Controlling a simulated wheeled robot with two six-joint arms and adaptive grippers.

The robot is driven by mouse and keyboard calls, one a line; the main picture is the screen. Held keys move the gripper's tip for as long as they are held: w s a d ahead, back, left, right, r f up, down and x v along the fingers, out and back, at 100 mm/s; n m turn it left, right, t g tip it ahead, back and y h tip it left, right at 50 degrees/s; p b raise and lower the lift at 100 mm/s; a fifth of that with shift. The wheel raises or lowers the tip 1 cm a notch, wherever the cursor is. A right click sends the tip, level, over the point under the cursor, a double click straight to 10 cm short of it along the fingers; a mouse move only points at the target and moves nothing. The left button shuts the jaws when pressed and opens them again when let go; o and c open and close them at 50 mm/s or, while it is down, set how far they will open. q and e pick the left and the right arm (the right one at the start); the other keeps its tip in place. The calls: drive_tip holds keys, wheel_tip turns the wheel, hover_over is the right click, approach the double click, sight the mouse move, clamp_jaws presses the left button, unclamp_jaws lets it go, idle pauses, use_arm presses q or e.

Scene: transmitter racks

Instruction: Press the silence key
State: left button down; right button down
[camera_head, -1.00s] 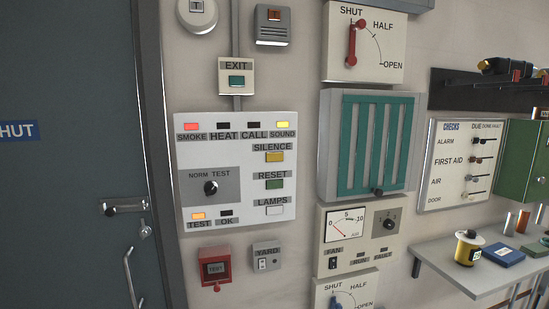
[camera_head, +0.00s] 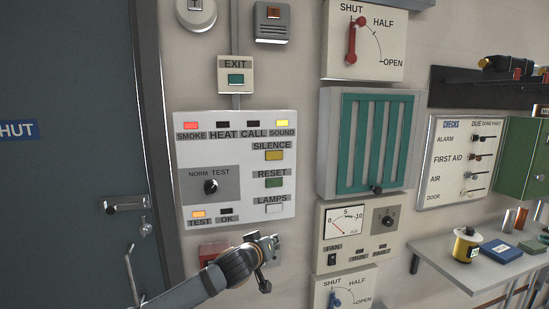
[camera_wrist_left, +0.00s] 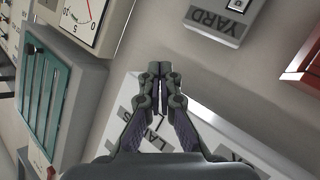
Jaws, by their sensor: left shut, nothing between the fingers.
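My left gripper (camera_head: 270,262) is shut and empty, below the panel's lower right corner and apart from the silence key. In the left wrist view its closed fingers (camera_wrist_left: 160,72) show in front of the panel (camera_wrist_left: 112,112), with the LAMPS label partly hidden behind them. The right gripper is not in view.
The red test box (camera_head: 211,248) is partly hidden behind my left arm. The YARD switch box (camera_wrist_left: 222,18) shows in the left wrist view. A fan panel (camera_head: 350,261) and a green slatted vent (camera_head: 373,145) stand to the right. The wall before the silence key is clear.

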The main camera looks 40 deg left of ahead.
sight(275, 159)
use_arm(q)
drive_tip(key=s+d+r+n+t+h, duration=0.1)
drive_tip(key=s+d+r+t, duration=0.1)
drive_tip(key=r, duration=1)
drive_tip(key=s+d+r+n+t, duration=0.1)
drive_tip(key=d+r, duration=0.3)
drive_tip(key=r, duration=0.8)
drive_tip(key=shift+s+d+n+t+h, duration=0.2)
drive_tip(key=shift+s+n+t+h, duration=0.15)
drive_tip(key=shift+s+t, duration=0.35)
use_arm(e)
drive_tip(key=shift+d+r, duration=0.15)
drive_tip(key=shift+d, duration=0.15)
use_arm(q)
drive_tip(key=shift+w, duration=0.2)
